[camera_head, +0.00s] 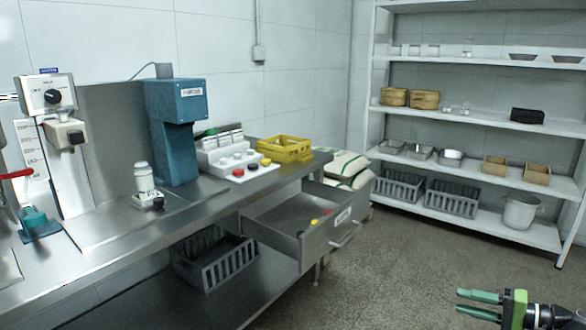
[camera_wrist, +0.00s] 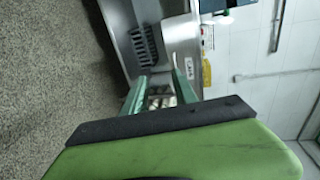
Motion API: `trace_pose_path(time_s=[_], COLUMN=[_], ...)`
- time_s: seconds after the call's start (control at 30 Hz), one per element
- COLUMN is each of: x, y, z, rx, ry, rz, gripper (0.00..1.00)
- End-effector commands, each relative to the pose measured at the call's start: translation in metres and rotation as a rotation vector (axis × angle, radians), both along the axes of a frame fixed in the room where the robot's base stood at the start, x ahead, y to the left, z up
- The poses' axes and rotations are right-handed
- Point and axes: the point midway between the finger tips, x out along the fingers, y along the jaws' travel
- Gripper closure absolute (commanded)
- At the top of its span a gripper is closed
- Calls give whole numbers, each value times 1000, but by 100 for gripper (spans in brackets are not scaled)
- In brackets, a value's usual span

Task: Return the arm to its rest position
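My gripper (camera_head: 459,300) is at the lower right of the head view, over the floor and well to the right of the steel bench. Its two green fingers are apart with nothing between them. In the wrist view the fingers (camera_wrist: 160,80) are also spread and empty, with the bench beyond them and the view turned on its side. The gripper touches nothing that I can see.
A steel bench (camera_head: 107,250) runs along the left. Its drawer (camera_head: 285,227) stands open, with small yellow and red pieces inside, and juts into the room. A white shelf rack (camera_head: 470,211) stands at the back right. The floor (camera_head: 400,260) between is clear.

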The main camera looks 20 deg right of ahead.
Motion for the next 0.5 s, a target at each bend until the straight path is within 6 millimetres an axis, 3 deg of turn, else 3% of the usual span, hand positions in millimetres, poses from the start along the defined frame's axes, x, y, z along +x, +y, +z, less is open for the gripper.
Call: trace_pose_path(time_s=[0.07, 0.27, 0.5], x=[4, 39, 93], y=[2, 30, 82], z=[0, 0, 0], rx=[0, 0, -1], ry=[0, 0, 0], rz=[7, 87, 217], gripper=[66, 66, 66])
